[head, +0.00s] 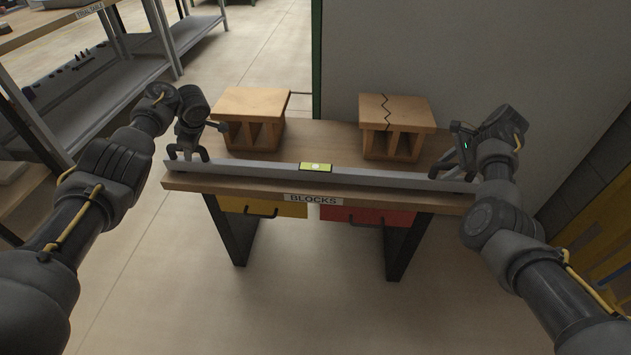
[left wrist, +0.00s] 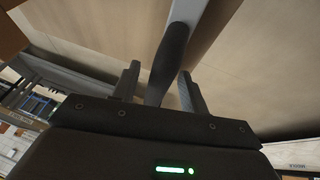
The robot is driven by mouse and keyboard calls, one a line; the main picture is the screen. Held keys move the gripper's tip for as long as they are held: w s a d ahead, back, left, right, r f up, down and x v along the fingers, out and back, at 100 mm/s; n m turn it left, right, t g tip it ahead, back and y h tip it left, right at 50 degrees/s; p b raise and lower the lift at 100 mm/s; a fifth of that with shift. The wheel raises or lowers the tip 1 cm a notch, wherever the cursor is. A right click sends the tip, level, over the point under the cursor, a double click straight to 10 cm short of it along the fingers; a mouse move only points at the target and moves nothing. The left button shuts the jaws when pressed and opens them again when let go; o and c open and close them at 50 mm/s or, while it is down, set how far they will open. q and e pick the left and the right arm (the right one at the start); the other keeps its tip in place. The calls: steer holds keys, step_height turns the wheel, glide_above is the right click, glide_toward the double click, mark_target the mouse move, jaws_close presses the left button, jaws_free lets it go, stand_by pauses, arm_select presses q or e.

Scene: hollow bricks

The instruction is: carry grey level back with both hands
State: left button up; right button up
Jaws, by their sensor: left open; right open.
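The grey level (head: 260,175) is a long bar lying along the front edge of the table, with a yellow-green bubble window at its middle. My left gripper (head: 188,154) is at its left end. In the left wrist view, the open fingers (left wrist: 158,82) stand on either side of a dark handle (left wrist: 170,58) on the grey bar (left wrist: 190,12). My right gripper (head: 447,166) is open at the level's right end; whether its fingers surround a handle there I cannot tell.
Behind the level on the wooden table (head: 325,140) stand a hollow brick (head: 254,103) at left and a hollow brick with a zigzag crack (head: 410,112) at right. A wall (head: 450,50) rises behind the right side. Shelving (head: 100,85) stands at the left.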

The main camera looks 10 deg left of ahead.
arm_select(q)
steer(key=v, duration=1.2)
arm_select(e)
steer(key=v, duration=0.7)
steer(key=shift+r, duration=0.25)
steer(key=shift+d, duration=0.15)
